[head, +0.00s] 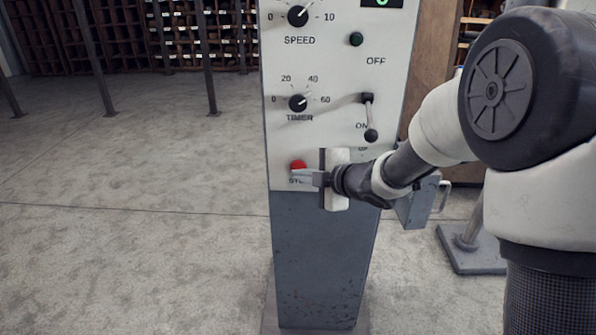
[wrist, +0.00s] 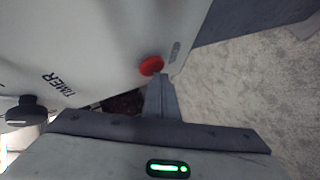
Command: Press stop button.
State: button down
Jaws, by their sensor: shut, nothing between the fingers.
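The red stop button (head: 298,166) sits low on the left side of the light control panel, above a partly hidden label. In the wrist view the red button (wrist: 151,66) is just beyond the fingertips, slightly left of them. My gripper (head: 296,173) is shut and empty, with its fingertips over the lower edge of the button in the head view. My gripper also shows in the wrist view (wrist: 157,80). Whether the tips touch the button, I cannot tell.
The panel (head: 335,75) stands on a grey pedestal (head: 320,260). Above the button are a timer knob (head: 298,103), a speed knob (head: 298,16), a green button (head: 356,39) and a lever (head: 369,118). A grey box (head: 420,203) is right of the pedestal.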

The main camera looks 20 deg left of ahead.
dwell(0.5)
jog(key=shift+s+d+b, duration=0.25)
jog(key=shift+s+b, duration=0.15)
jog(key=shift+s, duration=0.5)
jog(key=s+b, duration=0.1)
jog(key=s, duration=0.1)
jog(key=s+d, duration=0.1)
jog(key=s, duration=0.1)
jog(key=shift+s+b, duration=0.4)
jog(key=shift+d, duration=0.1)
